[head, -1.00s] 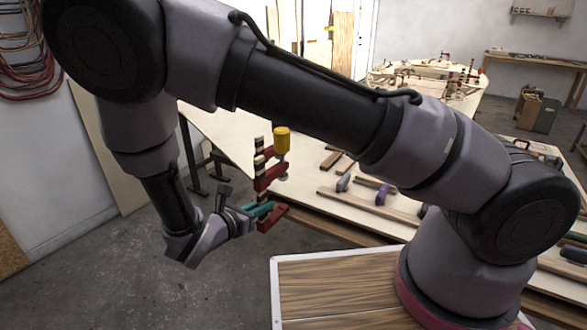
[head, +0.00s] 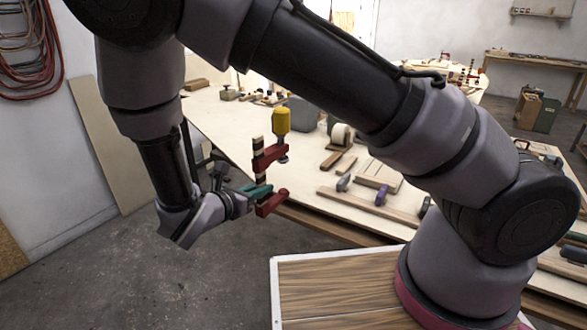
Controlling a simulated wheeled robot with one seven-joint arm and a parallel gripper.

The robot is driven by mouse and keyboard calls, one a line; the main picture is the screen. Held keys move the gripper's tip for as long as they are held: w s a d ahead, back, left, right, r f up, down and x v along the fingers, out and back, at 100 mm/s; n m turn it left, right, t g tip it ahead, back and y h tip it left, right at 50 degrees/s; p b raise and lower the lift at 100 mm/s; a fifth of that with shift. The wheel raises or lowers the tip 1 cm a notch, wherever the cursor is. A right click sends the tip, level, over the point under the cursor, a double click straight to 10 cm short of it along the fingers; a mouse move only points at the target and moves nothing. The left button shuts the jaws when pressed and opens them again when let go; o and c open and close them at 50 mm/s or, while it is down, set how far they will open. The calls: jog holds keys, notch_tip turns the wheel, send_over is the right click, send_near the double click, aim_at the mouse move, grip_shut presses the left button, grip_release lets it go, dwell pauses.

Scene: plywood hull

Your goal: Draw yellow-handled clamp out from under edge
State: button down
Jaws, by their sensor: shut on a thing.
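The yellow-handled clamp (head: 268,156) has red jaws, a dark and pale banded bar and a yellow handle (head: 281,121) pointing up. It stands upright in front of the near edge of the plywood workbench (head: 221,118) in the head view. My gripper (head: 258,190), with teal fingertips, comes from the left and is shut on the clamp low on its bar, just above the lower red jaw. The lower jaw overlaps the bench edge in the picture. I cannot tell whether the clamp touches the bench.
A plywood sheet (head: 113,150) leans on the left wall. Open concrete floor (head: 130,270) lies below my gripper.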

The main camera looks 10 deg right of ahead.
aim_at(255, 146)
jog(key=shift+r, duration=5.9)
